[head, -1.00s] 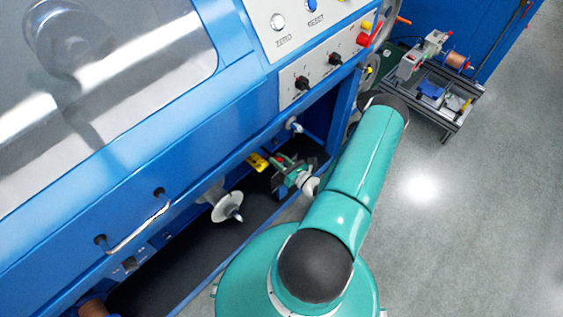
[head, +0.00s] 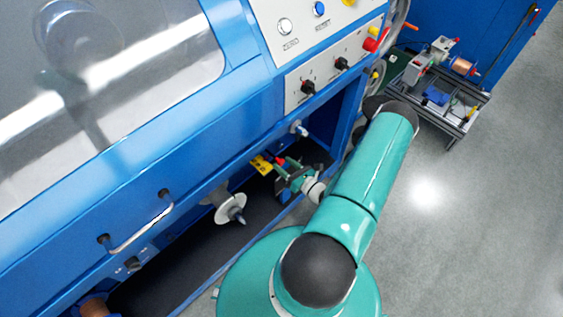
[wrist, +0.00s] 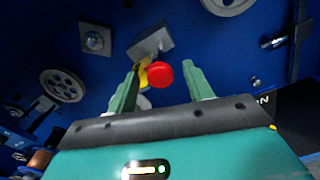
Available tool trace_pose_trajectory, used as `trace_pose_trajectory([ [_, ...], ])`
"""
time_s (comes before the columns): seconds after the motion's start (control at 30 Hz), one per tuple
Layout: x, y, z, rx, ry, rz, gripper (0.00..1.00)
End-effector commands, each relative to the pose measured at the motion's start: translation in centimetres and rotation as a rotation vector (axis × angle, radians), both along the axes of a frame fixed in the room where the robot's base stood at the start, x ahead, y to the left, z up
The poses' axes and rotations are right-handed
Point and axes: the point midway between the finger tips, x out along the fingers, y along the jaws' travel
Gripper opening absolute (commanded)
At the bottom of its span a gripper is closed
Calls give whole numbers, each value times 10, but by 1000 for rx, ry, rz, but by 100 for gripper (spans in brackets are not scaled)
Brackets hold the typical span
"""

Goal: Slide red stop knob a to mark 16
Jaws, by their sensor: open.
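The red stop knob (wrist: 159,74) shows in the wrist view as a round red cap in front of a grey block (wrist: 150,46) with a yellow part (wrist: 144,72) beside it. My gripper (wrist: 162,76) is open, with one green finger on each side of the knob; the wrist view does not settle whether either finger touches it. In the head view my gripper (head: 284,172) is inside the machine's lower bay, close to a yellow plate (head: 261,165) and a small red spot (head: 280,161). No scale marks can be read.
A white spool disc (head: 230,208) on a spindle stands left of my gripper in the bay. A blue frame post (head: 352,110) is close on the right. In the wrist view a pulley wheel (wrist: 62,85) is at left and a square bolted block (wrist: 95,40) at upper left.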

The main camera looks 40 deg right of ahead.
Motion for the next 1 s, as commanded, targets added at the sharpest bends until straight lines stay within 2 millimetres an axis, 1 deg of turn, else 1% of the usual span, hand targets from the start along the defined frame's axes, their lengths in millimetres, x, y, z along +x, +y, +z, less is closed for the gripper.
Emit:
trace_pose_trajectory([
  [0.03,-11,-1,0,1,1,-3,51],
  [0.3,-72,-2,0,1,2,-3,51],
  [0.4,-91,-3,0,1,1,-4,51],
  [0.5,-104,-3,0,1,1,-2,51],
  [0.67,-114,-3,0,1,0,0,51],
  [1.0,-114,-3,0,1,0,0,51],
])
